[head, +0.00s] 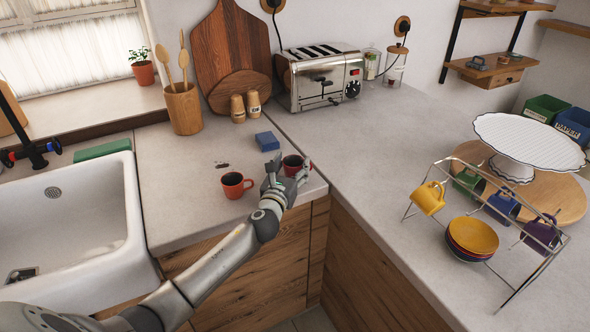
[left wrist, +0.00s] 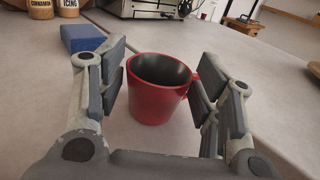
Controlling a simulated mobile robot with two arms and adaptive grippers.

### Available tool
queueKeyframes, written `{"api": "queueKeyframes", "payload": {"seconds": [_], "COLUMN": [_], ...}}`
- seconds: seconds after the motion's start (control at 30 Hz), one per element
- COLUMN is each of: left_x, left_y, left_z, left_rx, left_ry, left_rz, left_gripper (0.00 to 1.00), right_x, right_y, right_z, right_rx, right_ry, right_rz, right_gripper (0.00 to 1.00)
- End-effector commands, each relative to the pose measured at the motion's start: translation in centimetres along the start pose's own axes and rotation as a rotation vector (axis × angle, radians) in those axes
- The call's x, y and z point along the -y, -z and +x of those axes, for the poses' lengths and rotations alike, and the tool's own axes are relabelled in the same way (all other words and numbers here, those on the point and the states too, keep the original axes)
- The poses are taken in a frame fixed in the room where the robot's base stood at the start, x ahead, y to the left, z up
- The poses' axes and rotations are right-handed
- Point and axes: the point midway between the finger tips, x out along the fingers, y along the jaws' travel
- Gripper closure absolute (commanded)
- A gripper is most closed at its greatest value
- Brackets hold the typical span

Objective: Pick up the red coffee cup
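A red coffee cup (head: 293,162) stands upright on the counter near its corner, partly hidden by my left gripper (head: 288,172). In the left wrist view the red cup (left wrist: 158,98) sits between the two fingers of the left gripper (left wrist: 162,82). The fingers are open, one on each side of the cup. There is a gap at the left finger; the right finger overlaps the cup's handle side, and I cannot tell whether it touches. A second, orange-red cup (head: 233,186) stands to the left on the counter. My right gripper is not in view.
A blue box (head: 267,141) lies just behind the red cup. Wooden shakers (head: 238,108), a toaster (head: 325,76) and a utensil holder (head: 183,109) stand farther back. A sink (head: 75,225) is at left. A cup rack (head: 500,215) and cake stand (head: 525,143) are at right.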

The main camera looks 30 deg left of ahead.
Motion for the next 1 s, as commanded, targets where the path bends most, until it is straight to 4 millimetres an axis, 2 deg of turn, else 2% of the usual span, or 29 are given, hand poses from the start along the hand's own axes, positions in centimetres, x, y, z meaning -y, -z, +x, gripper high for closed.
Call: {"api": "queueKeyframes", "payload": {"seconds": [0.03, 0.23, 0.5, 0.67, 0.83, 1.0], "left_x": [0.0, 0.0, 0.0, 0.0, 0.1, 0.8], "left_y": [0.0, 0.0, -0.2, -1.3, -3.8, -7.1], "left_z": [0.0, 0.0, 0.0, 0.0, -0.2, -3.0], "left_rx": [0.0, 0.0, 0.001, 0.005, 0.005, 0.006], "left_ry": [0.0, 0.0, 0.0, 0.002, 0.003, 0.004], "left_rz": [0.0, 0.0, 0.0, 0.002, 0.003, 0.002], "left_gripper": [0.51, 0.77, 0.77, 0.77, 0.77, 0.77], "right_x": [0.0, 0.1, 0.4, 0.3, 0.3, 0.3], "right_y": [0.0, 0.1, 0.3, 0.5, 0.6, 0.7], "right_z": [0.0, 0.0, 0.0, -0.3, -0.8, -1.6], "right_rx": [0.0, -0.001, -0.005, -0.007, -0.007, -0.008], "right_ry": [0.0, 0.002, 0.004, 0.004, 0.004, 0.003], "right_rz": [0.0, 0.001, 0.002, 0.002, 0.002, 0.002], "right_gripper": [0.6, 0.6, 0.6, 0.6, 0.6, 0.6]}}
